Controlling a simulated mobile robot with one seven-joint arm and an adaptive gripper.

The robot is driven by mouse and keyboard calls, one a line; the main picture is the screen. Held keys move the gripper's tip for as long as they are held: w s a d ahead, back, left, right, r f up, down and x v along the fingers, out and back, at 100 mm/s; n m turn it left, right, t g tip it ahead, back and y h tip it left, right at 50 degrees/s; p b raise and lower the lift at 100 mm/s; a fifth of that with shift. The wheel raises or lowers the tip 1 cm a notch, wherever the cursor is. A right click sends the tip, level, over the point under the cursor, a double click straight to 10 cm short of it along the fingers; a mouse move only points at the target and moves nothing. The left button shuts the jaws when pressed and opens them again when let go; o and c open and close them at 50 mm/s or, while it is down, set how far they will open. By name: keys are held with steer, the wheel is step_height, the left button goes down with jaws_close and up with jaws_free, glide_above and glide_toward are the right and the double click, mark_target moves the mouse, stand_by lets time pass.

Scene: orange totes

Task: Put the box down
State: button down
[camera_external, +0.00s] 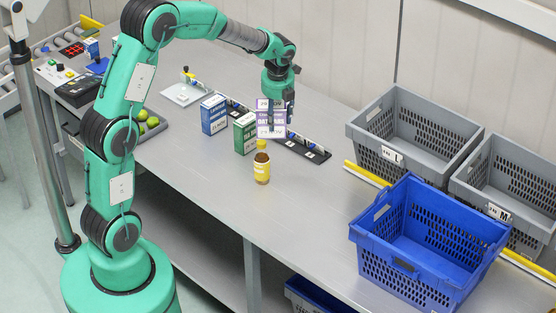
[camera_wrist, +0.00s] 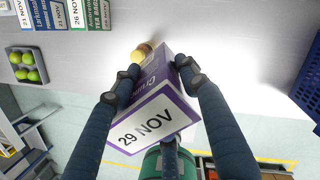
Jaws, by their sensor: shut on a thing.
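A purple and white box (camera_external: 270,120) is held upright between the fingers of my gripper (camera_external: 280,97) over the middle of the table. In the wrist view the box's white end with a purple border and "29 NOV" (camera_wrist: 147,125) faces the camera, and the two fingers of my gripper (camera_wrist: 160,75) press on its sides. The box seems to be above the table (camera_external: 215,178); a gap under it is hard to judge. Its lower end is partly hidden in the wrist view.
A black strip (camera_external: 305,149) lies behind. A blue crate (camera_external: 378,229) and grey totes (camera_external: 368,136) stand right. The front table is clear.

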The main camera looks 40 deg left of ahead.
steer(key=w+a+f+n+g+h+p, duration=0.1)
steer(key=w+a+f+n+g+p, duration=0.15)
steer(key=w+a+n, duration=0.85)
step_height(320, 180, down, 10)
steer(key=w+m, duration=0.1)
steer(key=shift+w+d+f+m+t+h, duration=0.2)
steer(key=shift+m+t+h, duration=0.1)
steer(key=shift+m+t, duration=0.1)
steer(key=shift+f, duration=0.1)
step_height(320, 180, down, 6)
stand_by(0.3)
steer(key=shift+f, duration=0.1)
steer(key=shift+f, duration=1.8)
steer(key=shift+f+b, duration=0.15)
steer(key=shift+b, duration=0.15)
